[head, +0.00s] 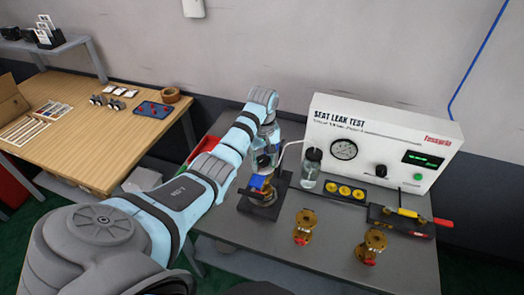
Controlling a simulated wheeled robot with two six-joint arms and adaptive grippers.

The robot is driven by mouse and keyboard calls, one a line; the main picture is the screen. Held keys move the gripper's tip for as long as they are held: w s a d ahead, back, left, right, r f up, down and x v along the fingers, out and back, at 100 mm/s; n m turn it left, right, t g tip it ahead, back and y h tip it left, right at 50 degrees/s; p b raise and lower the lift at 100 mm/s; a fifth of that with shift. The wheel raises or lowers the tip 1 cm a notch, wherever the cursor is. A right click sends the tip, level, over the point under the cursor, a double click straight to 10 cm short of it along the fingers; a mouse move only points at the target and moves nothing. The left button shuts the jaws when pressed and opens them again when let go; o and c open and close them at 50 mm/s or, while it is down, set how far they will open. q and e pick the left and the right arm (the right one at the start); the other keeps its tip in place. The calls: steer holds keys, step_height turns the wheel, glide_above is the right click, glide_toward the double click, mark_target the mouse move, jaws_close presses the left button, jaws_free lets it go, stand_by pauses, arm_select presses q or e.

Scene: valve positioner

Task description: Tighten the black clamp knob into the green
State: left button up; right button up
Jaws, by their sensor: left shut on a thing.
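My left arm reaches from the lower left over the grey bench. Its gripper (264,160) points down at the clamp fixture and is shut on the black clamp knob, which the fingers and wrist mostly hide. The fixture has a dark base plate (281,190), with a brass valve body (264,197) and a blue part (258,182) under the gripper. No green zone on the clamp can be made out. My right gripper is not in view.
Right of the fixture stand a clear bottle (311,170) and the white seat leak test box (375,145). Two brass valves (304,227) (372,245) stand in front, and a torque tool (410,214) lies at right. A wooden table (90,140) is at left.

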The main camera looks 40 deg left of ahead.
arm_select(q)
steer(key=shift+d+f, duration=0.15)
steer(key=shift+f, duration=0.05)
jaws_close()
steer(key=m, duration=0.5)
steer(key=shift+s, duration=0.1)
steer(key=m, duration=0.3)
steer(key=shift+m, duration=0.3)
steer(key=m, duration=0.5)
steer(key=shift+s+f, duration=0.1)
steer(key=shift+f, duration=0.05)
steer(key=o, duration=1)
jaws_free()
steer(key=shift+w+a, duration=0.2)
steer(key=shift+w, duration=0.05)
